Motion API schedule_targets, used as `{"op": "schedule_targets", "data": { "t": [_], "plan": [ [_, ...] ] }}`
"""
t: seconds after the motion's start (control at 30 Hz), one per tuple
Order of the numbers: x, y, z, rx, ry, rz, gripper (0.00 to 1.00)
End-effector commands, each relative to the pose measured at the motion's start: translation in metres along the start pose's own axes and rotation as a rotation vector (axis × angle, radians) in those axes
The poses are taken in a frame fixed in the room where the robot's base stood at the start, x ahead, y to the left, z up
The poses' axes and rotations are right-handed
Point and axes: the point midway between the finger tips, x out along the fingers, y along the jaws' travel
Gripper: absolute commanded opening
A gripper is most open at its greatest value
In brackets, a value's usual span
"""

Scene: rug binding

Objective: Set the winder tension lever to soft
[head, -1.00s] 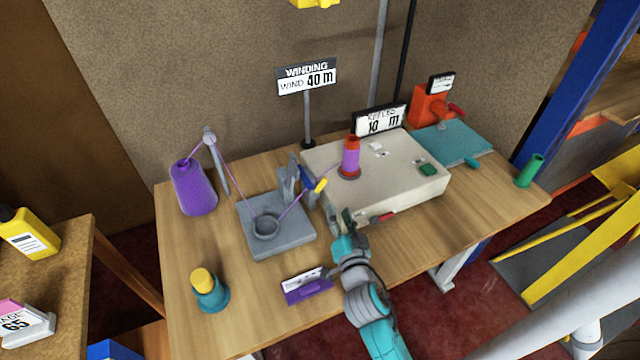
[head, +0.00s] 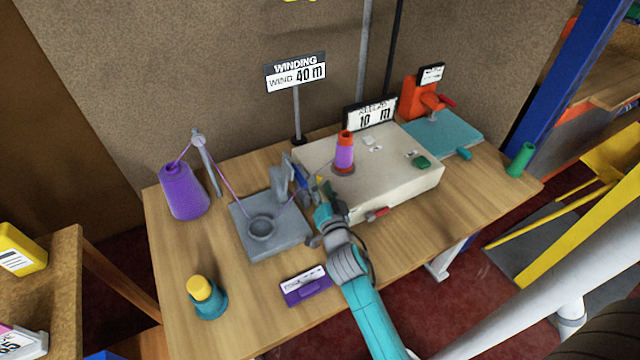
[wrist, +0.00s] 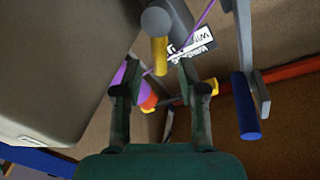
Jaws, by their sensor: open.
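The winder is a cream box (head: 400,180) carrying a purple and orange cone (head: 344,155). At its left side, next to grey plates, are a short yellow handle and a blue handle; no label shows which is the tension lever. In the wrist view the yellow handle (wrist: 160,56) hangs from a grey round hub. The blue handle (wrist: 248,108) is to the right on a grey arm. My gripper (wrist: 160,82) is open, with the yellow handle showing between and just beyond its fingertips; contact cannot be told. In the head view my gripper (head: 325,205) partly hides the handles.
A grey stand with a ring (head: 262,228) is left of my gripper, with purple yarn running to a purple cone (head: 183,192). A red lever (head: 377,213) is on the winder's front. A purple label block (head: 305,288) and a yellow-topped teal cone (head: 205,298) stand in front.

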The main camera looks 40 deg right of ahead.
Motion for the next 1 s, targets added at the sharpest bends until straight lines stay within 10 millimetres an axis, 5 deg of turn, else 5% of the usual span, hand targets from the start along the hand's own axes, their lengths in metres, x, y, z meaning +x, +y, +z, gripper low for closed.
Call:
{"op": "schedule_targets", "data": {
  "t": [0.43,0.6,1.0],
  "plan": [
    [0.011,0.0001,-0.0003,0.0,0.0,0.0,0.41],
    [0.0109,0.0,-0.0004,0.0,0.0,0.0,0.01],
    [0.0105,-0.0015,0.0001,-0.03,0.006,-0.004,0.0]
  ]
}}
